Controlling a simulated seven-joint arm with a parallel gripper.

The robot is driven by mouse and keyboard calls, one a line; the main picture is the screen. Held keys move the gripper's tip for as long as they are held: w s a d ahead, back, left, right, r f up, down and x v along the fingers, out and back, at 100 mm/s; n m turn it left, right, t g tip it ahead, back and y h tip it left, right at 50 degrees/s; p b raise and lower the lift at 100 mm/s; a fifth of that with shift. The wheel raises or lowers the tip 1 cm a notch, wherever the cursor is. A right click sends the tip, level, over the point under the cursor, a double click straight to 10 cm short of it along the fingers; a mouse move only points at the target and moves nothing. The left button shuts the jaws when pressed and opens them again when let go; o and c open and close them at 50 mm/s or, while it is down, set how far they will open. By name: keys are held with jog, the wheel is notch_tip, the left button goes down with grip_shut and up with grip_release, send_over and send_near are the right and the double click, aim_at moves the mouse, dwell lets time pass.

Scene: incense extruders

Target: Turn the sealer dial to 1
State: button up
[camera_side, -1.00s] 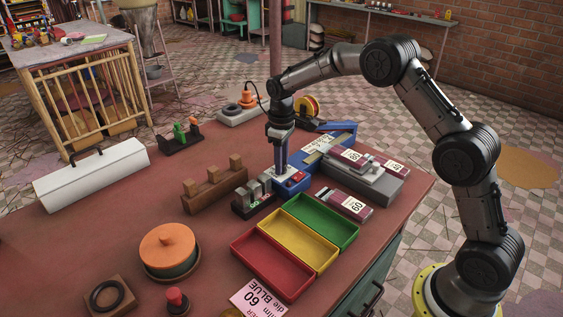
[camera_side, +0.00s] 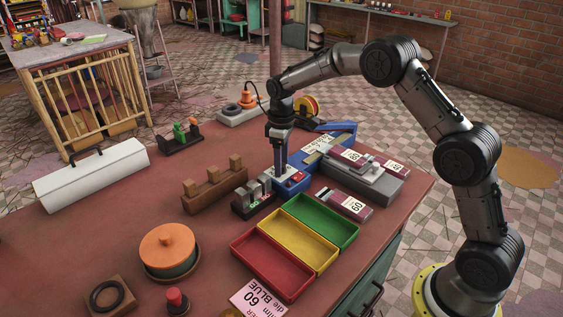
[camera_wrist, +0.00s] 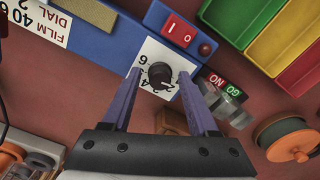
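The sealer dial (camera_wrist: 160,75) is a round black knob on a white numbered plate (camera_wrist: 146,50) in the wrist view. A 6 and a 4 show beside it; the exact setting is too small to tell. The plate sits on the blue sealer (camera_side: 297,187), near a red switch. My gripper (camera_wrist: 159,77) points down, its two purple-blue fingers apart on either side of the knob with nothing held between them. Visible gaps separate the fingers from the knob in this view. In the side view my gripper (camera_side: 280,174) hides the dial.
Green (camera_side: 318,222), yellow (camera_side: 298,240) and red (camera_side: 271,266) trays stand in front of the sealer. A stand with grey blocks (camera_side: 254,195) and a GO/NO gauge sit close beside it. A wooden block rack (camera_side: 214,190) is farther left.

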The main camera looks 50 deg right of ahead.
jog(key=shift+r, duration=0.1)
notch_tip(320, 180, up, 14)
jog(key=shift+f, duration=0.2)
dwell(0.5)
